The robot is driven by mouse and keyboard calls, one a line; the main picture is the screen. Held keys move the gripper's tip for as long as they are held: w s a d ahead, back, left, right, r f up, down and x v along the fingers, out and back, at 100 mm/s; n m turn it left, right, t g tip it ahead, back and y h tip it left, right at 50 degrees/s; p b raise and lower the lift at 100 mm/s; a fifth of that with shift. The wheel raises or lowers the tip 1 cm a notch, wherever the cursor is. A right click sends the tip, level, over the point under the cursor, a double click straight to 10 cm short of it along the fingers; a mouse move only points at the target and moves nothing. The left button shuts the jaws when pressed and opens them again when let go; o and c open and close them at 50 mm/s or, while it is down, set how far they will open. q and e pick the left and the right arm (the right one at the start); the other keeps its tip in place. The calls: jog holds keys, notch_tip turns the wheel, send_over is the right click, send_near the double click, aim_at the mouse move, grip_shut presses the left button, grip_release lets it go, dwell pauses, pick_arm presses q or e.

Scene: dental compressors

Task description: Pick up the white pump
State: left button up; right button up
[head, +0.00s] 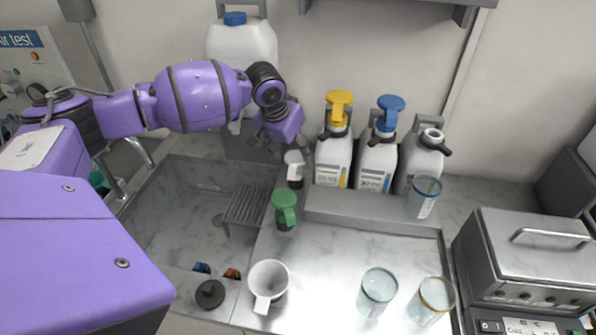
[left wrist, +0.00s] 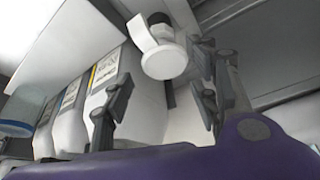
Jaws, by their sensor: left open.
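The white pump (head: 293,161) stands at the back of the counter, to the right of the sink and just behind the green pump. Its white head (left wrist: 163,58) also shows in the left wrist view, with a dark collar. My left gripper (head: 283,146) is open and empty, just above and beside the white pump. In the left wrist view the pump head appears between the two spread fingers (left wrist: 160,95), toward their tips. I cannot tell whether a finger touches it. My right gripper is not in view.
The green pump (head: 284,205) stands close in front. Bottles with yellow (head: 340,108) and blue (head: 389,112) pumps stand on a ledge to the right. A white canister (head: 240,45) is behind my arm. A mug (head: 267,280) and glasses (head: 377,290) are at the front.

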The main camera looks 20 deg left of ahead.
aim_at(296, 157)
pick_arm(q)
jog(key=shift+w+f, duration=0.1)
jog(key=shift+f, duration=0.25)
jog(key=shift+w+f, duration=0.2)
jog(key=shift+f, duration=0.15)
jog(key=b+x, duration=0.2)
jog(key=x, duration=0.3)
jog(key=shift+s+a, duration=0.1)
jog(key=shift+s, duration=0.05)
jog(key=shift+r, duration=0.4)
jog(key=c, duration=1.2)
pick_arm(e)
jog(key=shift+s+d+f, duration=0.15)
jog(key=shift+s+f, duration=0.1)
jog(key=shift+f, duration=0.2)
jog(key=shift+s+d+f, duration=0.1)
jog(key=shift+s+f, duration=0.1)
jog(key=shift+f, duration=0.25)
